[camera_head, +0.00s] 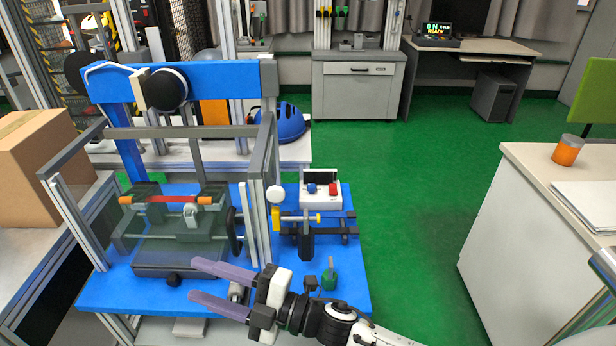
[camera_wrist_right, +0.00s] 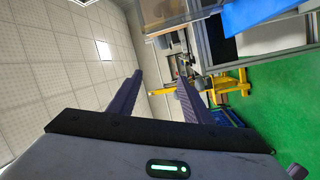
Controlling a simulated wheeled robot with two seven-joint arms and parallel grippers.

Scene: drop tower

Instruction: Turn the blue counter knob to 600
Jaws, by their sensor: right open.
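The blue counter knob (camera_head: 311,188) is a small round knob on the front of a white counter box (camera_head: 319,201). A red knob (camera_head: 332,189) sits just to its right. The box has a dark display above the knobs, and no number can be read on it. My right gripper (camera_head: 191,279) is open and empty, with its purple fingers pointing left over the front of the blue bench. It is well to the left and nearer than the knob. The right wrist view shows its fingers (camera_wrist_right: 158,85) apart with nothing between them. My left gripper is not in view.
The drop tower's clear-walled frame (camera_head: 266,150) stands left of the counter box. A clamp fixture (camera_head: 310,235) and a green-based part (camera_head: 329,275) stand between the box and my right arm. A blue helmet (camera_head: 284,122) lies behind. Green floor is free to the right.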

